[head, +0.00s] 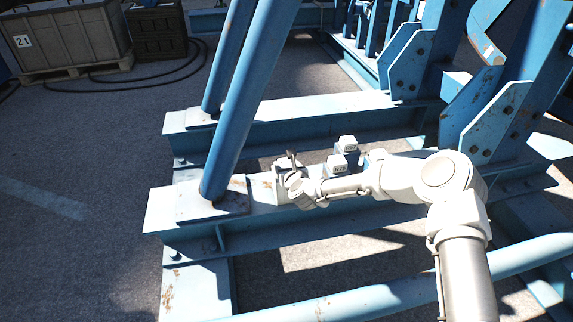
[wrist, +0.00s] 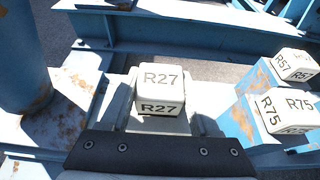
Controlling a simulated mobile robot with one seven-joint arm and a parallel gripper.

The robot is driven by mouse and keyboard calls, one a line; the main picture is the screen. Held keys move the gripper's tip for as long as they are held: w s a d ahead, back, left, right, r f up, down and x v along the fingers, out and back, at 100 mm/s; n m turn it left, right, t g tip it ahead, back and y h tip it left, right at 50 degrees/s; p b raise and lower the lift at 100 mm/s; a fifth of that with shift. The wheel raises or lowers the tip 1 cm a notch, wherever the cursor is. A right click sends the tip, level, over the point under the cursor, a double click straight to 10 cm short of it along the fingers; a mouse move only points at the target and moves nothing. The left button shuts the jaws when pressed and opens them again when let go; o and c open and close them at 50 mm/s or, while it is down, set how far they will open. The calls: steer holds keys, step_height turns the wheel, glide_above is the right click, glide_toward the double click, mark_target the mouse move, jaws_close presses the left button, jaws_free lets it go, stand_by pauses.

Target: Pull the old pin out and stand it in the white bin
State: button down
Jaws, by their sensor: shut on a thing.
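My gripper (head: 291,172) is low over the near blue beam, right of the slanted post's foot. In the wrist view its dark plate (wrist: 160,155) crosses the bottom. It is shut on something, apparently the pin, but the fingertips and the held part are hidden. A white block marked R27 (wrist: 161,88) sits just beyond the plate, upright over a pale support. I cannot tell whether this block belongs to the pin. I cannot make out the white bin for certain in either view.
White blocks marked R75 (wrist: 298,103) and R57 (wrist: 296,63) top blue posts close on the right. A thick slanted blue post (head: 240,100) stands left on a rusty foot plate. The near beam (head: 340,215) lies under my arm. Open floor (head: 80,180) is at left.

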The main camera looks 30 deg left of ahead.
steer(key=shift+f, duration=0.3)
steer(key=shift+d+f, duration=0.1)
stand_by(0.3)
steer(key=shift+c, duration=0.2)
jaws_free()
steer(key=shift+s, duration=0.1)
steer(key=p+v, duration=0.5)
steer(key=v, duration=1.2)
